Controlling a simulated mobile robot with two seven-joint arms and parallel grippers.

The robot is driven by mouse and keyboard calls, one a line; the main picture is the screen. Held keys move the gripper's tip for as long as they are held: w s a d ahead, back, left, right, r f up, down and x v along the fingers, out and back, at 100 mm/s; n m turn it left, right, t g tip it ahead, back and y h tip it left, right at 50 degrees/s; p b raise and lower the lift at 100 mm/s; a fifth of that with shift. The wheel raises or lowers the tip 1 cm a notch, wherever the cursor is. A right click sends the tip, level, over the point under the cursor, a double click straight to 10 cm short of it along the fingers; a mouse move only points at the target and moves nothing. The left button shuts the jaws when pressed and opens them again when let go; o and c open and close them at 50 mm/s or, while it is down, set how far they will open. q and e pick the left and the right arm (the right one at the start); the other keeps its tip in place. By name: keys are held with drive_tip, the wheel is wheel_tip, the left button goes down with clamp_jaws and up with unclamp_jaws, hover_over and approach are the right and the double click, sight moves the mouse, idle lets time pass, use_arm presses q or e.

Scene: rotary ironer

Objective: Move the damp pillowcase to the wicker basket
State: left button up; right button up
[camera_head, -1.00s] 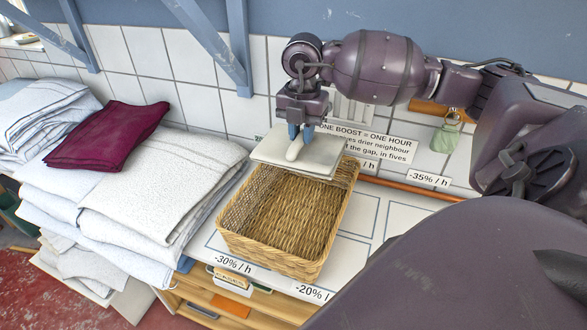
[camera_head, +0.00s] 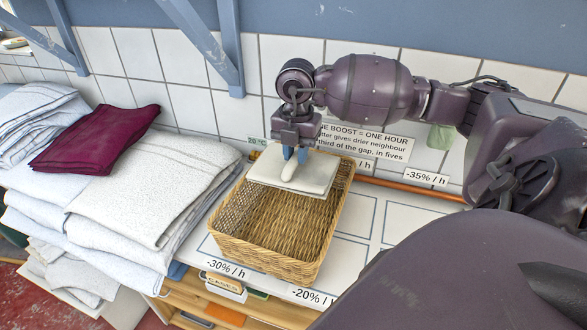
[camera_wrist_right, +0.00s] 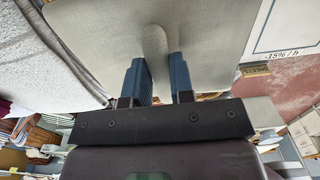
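The damp pillowcase (camera_head: 315,177) is a folded off-white cloth, held flat over the far part of the wicker basket (camera_head: 258,250). My right gripper (camera_head: 295,160) points down and pinches a raised fold in the middle of the cloth. In the right wrist view the blue fingers of the gripper (camera_wrist_right: 162,82) stand either side of that fold, and the pillowcase (camera_wrist_right: 120,30) spreads out beyond them. The basket is woven, open-topped, and looks empty where its floor shows. The cloth hides part of its far end. My left gripper is not in view.
Stacked white linens (camera_head: 150,190) rise close to the basket's left side, with a dark red folded cloth (camera_head: 97,140) on top. A copper-coloured pipe (camera_head: 410,190) and tiled wall lie behind. The marked white counter (camera_head: 358,215) right of the basket has clear room.

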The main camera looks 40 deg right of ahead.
drive_tip(key=o, duration=0.5)
drive_tip(key=shift+c, duration=0.2)
wheel_tip(320, 180, up, 11)
idle(0.3)
drive_tip(key=shift+f, duration=0.15)
